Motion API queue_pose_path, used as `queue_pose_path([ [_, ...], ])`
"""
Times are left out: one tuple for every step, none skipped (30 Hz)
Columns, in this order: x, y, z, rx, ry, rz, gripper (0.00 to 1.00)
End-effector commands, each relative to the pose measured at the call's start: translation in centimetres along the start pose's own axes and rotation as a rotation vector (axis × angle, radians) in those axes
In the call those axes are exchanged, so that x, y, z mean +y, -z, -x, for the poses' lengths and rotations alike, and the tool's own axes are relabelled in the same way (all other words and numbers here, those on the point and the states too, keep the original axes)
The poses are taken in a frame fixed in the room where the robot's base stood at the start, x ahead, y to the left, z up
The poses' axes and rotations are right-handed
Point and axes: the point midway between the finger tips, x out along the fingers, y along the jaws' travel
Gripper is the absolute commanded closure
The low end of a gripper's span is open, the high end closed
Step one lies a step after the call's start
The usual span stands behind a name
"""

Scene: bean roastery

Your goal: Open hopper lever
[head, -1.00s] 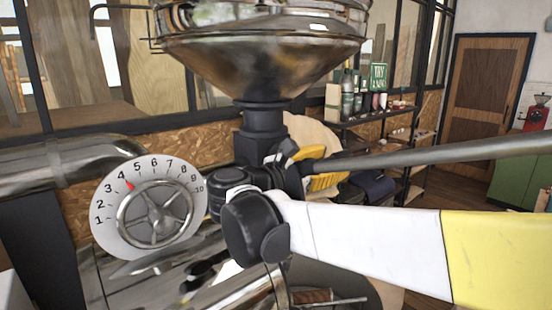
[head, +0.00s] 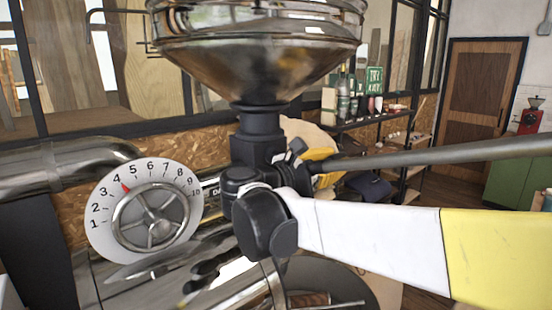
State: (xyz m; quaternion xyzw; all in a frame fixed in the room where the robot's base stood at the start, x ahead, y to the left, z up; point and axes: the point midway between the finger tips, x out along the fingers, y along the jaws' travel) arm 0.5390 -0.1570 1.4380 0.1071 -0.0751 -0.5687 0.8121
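The metal hopper (head: 255,60) is a shiny funnel at the top of the head view, with a black neck (head: 261,130) below it. A yellow part (head: 320,154), perhaps the lever's handle, shows just right of the neck, partly covered. My gripper (head: 293,155) is a dark shape beside the neck, close to the yellow part. I cannot tell whether they touch. My wrist hides most of the gripper, so its fingers cannot be judged.
A numbered dial (head: 152,216) with a metal handwheel is at the left, its red pointer near 4. A large pipe (head: 65,168) runs behind it. A shelf of bottles and cups (head: 370,122) and a wooden door (head: 480,90) stand behind.

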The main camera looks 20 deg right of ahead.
Motion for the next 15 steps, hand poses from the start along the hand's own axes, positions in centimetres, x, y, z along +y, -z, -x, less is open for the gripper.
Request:
queue_pose_path([
  [-0.02,-0.02,-0.03,0.002,0.001,0.0,1.0],
  [-0.02,-0.01,-0.03,0.004,0.002,0.0,1.0],
  [-0.02,0.0,-0.03,0.009,0.003,0.0,1.0],
  [-0.03,0.02,-0.04,0.014,0.005,0.0,1.0],
  [-0.04,0.04,-0.04,0.019,0.006,0.0,1.0],
  [-0.04,0.07,-0.04,0.024,0.007,0.0,1.0],
  [-0.05,0.1,-0.04,0.026,0.008,0.0,1.0],
  [-0.06,0.13,-0.04,0.028,0.009,0.0,1.0],
  [-0.07,0.16,-0.04,0.032,0.01,0.0,1.0],
  [-0.08,0.18,-0.04,0.035,0.01,0.0,1.0],
  [-0.09,0.21,-0.04,0.038,0.011,0.0,1.0],
  [-0.1,0.24,-0.04,0.042,0.013,0.0,1.0],
  [-0.1,0.26,-0.04,0.046,0.014,0.0,1.0],
  [-0.11,0.28,-0.05,0.051,0.015,0.0,1.0],
  [-0.12,0.3,-0.05,0.058,0.017,0.0,1.0],
])
